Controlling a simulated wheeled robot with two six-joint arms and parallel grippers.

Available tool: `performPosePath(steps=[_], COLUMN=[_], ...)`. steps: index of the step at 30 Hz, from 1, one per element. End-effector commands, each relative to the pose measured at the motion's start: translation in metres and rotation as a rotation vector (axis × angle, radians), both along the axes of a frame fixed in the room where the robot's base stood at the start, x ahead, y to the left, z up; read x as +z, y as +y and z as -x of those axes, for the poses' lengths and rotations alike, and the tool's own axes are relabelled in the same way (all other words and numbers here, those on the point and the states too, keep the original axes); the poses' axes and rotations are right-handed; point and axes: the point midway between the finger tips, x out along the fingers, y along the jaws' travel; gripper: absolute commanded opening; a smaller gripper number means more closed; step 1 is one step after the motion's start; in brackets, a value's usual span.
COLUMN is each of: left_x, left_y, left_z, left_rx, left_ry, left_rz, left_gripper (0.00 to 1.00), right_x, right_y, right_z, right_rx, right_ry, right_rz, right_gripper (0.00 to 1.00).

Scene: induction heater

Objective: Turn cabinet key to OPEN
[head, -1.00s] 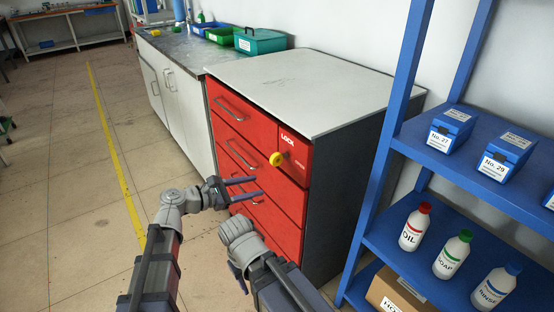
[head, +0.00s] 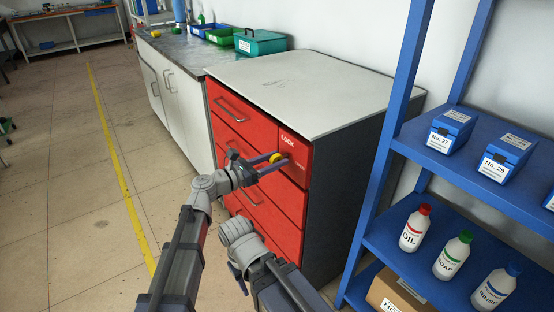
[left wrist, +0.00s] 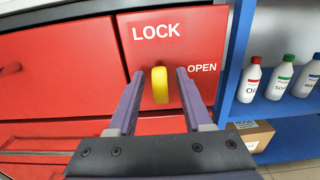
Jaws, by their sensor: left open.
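The yellow cabinet key (head: 275,158) sits on the red lock panel (head: 295,148) at the upper right of the red drawer cabinet. In the left wrist view the key (left wrist: 160,85) stands upright, below the word LOCK; the word OPEN is to its right. My left gripper (head: 272,163) is open at the panel. In the left wrist view its two fingers (left wrist: 158,92) stand on either side of the key, with gaps showing on both sides. My right gripper (head: 238,274) hangs low in front of the drawers, and its jaws are not clear.
A blue shelf (head: 375,228) with bottles and small blue boxes stands close to the right of the cabinet. Silver drawer handles (head: 230,108) stick out of the cabinet front. The floor to the left is clear.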

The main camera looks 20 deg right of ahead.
Motion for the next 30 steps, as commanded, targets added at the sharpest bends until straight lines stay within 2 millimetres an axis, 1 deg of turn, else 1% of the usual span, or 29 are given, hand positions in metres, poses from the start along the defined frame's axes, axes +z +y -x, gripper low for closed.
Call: performPosePath(steps=[1, 4, 12, 14, 25, 26, 30], left_x=[0.0, 0.0, -0.0001, -0.0001, -0.0001, -0.0001, -0.0001], left_y=[-0.004, -0.0076, -0.0085, -0.0084, -0.0082, -0.0082, -0.0082], left_z=[-0.002, -0.0029, -0.0028, -0.0027, -0.0027, -0.0027, -0.0027], left_rx=[-0.001, -0.001, 0.0, 0.0, 0.0, 0.0, 0.0], left_ry=[0.0, 0.0, -0.001, -0.001, -0.001, -0.001, -0.001], left_rz=[0.0, 0.0, 0.0, 0.0, 0.0, 0.0, 0.0], left_gripper=[0.5, 0.5, 0.5, 0.44, 0.03, 0.0, 0.0], right_x=[0.0, 0.0, 0.0, 0.0, 0.0, 0.0, 0.0], right_y=[0.0, 0.0, 0.0, 0.0, 0.0, 0.0, 0.0], right_z=[0.0, 0.0, 0.0, 0.0, 0.0, 0.0, 0.0], right_rx=[0.0, 0.0, 0.0, 0.0, 0.0, 0.0, 0.0], right_ry=[0.0, 0.0, 0.0, 0.0, 0.0, 0.0, 0.0], right_rz=[0.0, 0.0, 0.0, 0.0, 0.0, 0.0, 0.0], right_gripper=[0.5, 0.5, 0.5, 0.5, 0.5, 0.5, 0.5])
